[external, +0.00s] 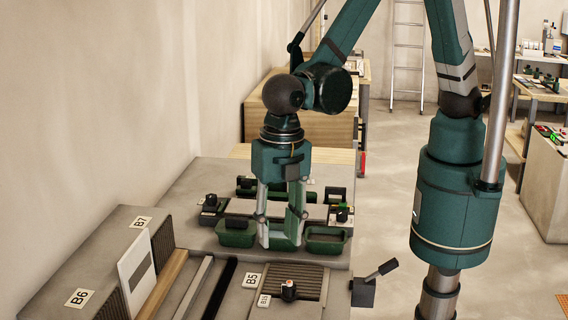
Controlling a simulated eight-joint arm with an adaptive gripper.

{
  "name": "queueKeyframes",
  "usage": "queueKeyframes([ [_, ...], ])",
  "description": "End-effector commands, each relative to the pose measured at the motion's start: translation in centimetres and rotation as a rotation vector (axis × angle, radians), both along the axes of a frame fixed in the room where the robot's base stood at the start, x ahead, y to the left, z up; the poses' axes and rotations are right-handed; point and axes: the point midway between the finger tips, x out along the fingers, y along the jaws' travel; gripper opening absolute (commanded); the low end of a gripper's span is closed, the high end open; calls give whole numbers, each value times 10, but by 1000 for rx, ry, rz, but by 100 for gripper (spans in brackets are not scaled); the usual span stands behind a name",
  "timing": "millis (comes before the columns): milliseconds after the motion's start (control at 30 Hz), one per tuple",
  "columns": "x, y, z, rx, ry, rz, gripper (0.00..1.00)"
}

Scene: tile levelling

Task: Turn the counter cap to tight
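My gripper (281,238) points straight down over the bench, its two pale fingers apart with nothing seen between them. Its fingertips are in front of or at the middle green tray; I cannot tell their exact height. Several small black knobs could be the counter cap. One knob (288,290) stands on the front panel beside the B5 label, nearer the camera than the fingers. Another knob (210,201) stands left of the gripper, and a third (342,212) stands to its right, with a green patch beside it. No tight mark is readable.
Green trays stand left (236,233) and right (328,241) of the fingers. A black-handled lever (374,276) sticks out at the bench's right edge. Open floor lies to the right.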

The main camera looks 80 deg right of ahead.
Motion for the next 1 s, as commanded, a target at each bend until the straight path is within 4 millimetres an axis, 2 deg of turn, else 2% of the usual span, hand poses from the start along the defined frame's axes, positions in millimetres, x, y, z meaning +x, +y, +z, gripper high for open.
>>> queueKeyframes([
  [100,-13,22,-10,-16,11,78,34],
  [333,-28,43,-25,-35,25,164,34],
  [1000,-30,45,-33,-37,27,177,34],
])
